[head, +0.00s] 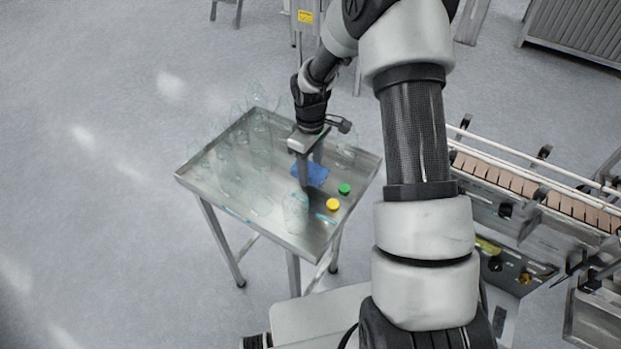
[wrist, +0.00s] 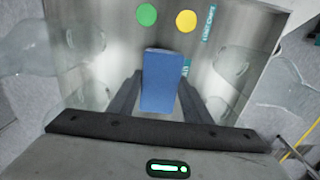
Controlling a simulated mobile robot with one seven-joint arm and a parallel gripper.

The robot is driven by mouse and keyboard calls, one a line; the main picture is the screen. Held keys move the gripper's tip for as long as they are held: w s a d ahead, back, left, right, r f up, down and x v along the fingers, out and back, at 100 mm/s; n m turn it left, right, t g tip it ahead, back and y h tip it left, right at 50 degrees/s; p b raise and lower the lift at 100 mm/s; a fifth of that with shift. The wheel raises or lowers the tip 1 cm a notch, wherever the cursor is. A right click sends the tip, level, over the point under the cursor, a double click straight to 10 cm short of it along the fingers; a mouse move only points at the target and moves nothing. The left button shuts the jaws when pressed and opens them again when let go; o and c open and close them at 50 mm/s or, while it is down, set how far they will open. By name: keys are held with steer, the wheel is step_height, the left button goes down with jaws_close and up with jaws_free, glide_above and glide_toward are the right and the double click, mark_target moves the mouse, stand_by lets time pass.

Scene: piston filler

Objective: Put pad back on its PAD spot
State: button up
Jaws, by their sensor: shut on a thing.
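The blue pad (wrist: 160,75) is between the two dark fingers of my gripper (wrist: 161,88) in the wrist view. My gripper is shut on it. In the head view my gripper (head: 308,176) points down at the metal table (head: 352,186), and the pad (head: 319,173) shows beside the fingers. I cannot tell whether the pad touches the tabletop. A teal label (wrist: 186,68) shows partly at the pad's right edge, and another teal label (wrist: 209,24) lies farther off beside the yellow cap. Their lettering is too small to read, so I cannot tell which is the PAD spot.
A green cap (head: 344,188) and a yellow cap (head: 333,204) lie on the table near the pad. Several clear glass vessels crowd the table's left part, one clear vessel (head: 295,212) stands at the front, and another (head: 345,153) behind. A conveyor (head: 540,187) runs at the right.

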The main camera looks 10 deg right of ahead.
mark_target(311, 177)
steer(key=shift+f, duration=2.05)
steer(key=shift+f, duration=0.1)
steer(key=shift+f, duration=0.2)
steer(key=o, duration=1)
steer(key=shift+r, duration=0.1)
steer(key=shift+r, duration=0.1)
